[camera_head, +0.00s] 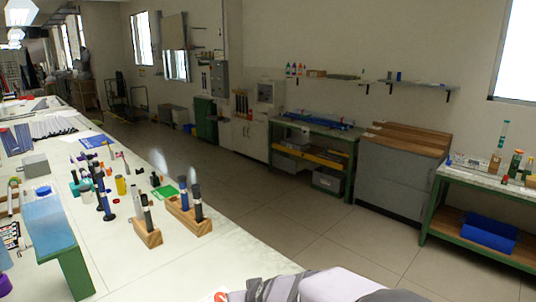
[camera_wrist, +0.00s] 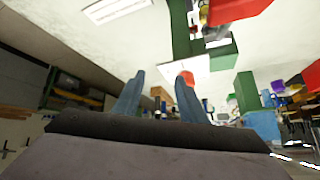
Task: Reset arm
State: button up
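My gripper (camera_wrist: 157,88) shows in the wrist view with its two blue-grey fingers apart and nothing visible between them. In the head view only grey and white parts of my arm show at the bottom edge; the fingers cannot be made out there. On the white bench, a long wooden block (camera_head: 188,219) holds dark rods with pale bands (camera_head: 197,203) upright. A smaller wooden block (camera_head: 147,236) in front of it holds a dark rod (camera_head: 147,212). More dark rods (camera_head: 105,200) stand to the left. My gripper is apart from all of these.
A blue-topped green stand (camera_head: 57,228) is at the bench's near left. A yellow cylinder (camera_head: 120,185), a green square (camera_head: 165,192) and several small items crowd the bench. Open floor (camera_head: 300,215) separates it from cabinets (camera_head: 398,178) and a green-framed table (camera_head: 500,190) holding a blue bin (camera_head: 488,234).

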jog(key=s+d+f+m+g+h+b, duration=0.1)
jog(key=s+d+f, duration=0.4)
jog(key=s+d, duration=0.5)
jog(key=s+d+f+m+g+h+b, duration=0.2)
jog(key=s+d+f+g, duration=0.4)
jog(key=s+d, duration=0.4)
jog(key=s+b, duration=0.1)
jog(key=s, duration=0.4)
jog(key=shift+s+d+g+h+b, duration=0.3)
jog(key=shift+b, duration=0.1)
